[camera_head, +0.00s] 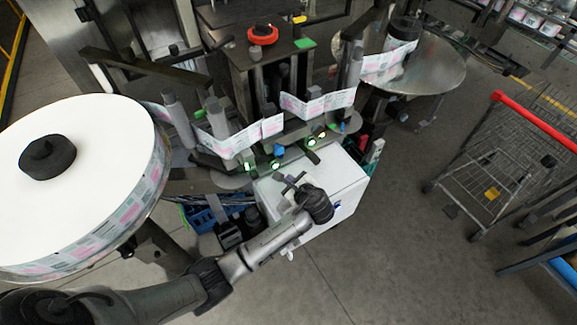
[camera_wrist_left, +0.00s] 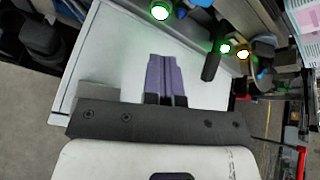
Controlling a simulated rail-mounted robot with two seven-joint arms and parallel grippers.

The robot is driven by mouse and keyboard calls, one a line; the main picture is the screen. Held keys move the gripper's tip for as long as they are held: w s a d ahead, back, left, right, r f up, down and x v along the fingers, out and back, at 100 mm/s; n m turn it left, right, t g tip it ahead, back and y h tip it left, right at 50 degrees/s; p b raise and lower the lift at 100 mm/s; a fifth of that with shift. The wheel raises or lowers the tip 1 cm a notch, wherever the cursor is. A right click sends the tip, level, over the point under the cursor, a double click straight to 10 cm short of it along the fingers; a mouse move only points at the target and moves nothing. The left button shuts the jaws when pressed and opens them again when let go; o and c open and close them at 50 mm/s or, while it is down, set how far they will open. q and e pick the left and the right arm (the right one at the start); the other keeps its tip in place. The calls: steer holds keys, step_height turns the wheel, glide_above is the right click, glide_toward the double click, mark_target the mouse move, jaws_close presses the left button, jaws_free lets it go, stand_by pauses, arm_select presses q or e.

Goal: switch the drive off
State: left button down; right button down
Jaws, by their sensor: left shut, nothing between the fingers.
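The reel labeller's front edge carries a row of small controls. In the head view I see green lit buttons (camera_head: 274,165), a blue knob (camera_head: 279,150), a yellow light (camera_head: 322,136) and a dark lever-like handle (camera_head: 312,156). In the left wrist view the dark handle (camera_wrist_left: 211,63) stands beside a green light (camera_wrist_left: 225,47) and a yellow light (camera_wrist_left: 242,54). I cannot tell which control belongs to the drive. My left gripper (camera_head: 290,181) is shut and empty over a white cabinet, just in front of the controls and apart from them; its fingers (camera_wrist_left: 165,72) are together.
The white cabinet (camera_head: 343,183) lies under my left gripper. A large label reel (camera_head: 85,150) fills the left, and a metal disc (camera_head: 435,75) stands at the back right. A red emergency button (camera_head: 262,34) tops the machine. A wire cart (camera_head: 500,165) stands right; the floor before it is clear.

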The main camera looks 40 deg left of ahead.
mark_target(275, 165)
arm_select(q)
steer(key=shift+s+a+r+m, duration=0.1)
steer(key=shift+m, duration=1.15)
steer(key=shift+s+a+m, duration=0.1)
steer(key=shift+m, duration=1.15)
arm_select(e)
steer(key=shift+s+a, duration=0.25)
arm_select(q)
steer(key=shift+w, duration=0.1)
steer(key=x, duration=0.8)
steer(key=shift+w+a, duration=0.1)
steer(key=shift+a, duration=0.2)
steer(key=shift+w+a+f, duration=0.25)
steer(key=shift+a+f, duration=0.2)
steer(key=shift+a, duration=0.1)
arm_select(e)
steer(key=shift+w+f, duration=0.1)
steer(key=shift+f, duration=0.2)
arm_select(q)
steer(key=shift+r, duration=0.1)
arm_select(e)
steer(key=shift+r, duration=0.1)
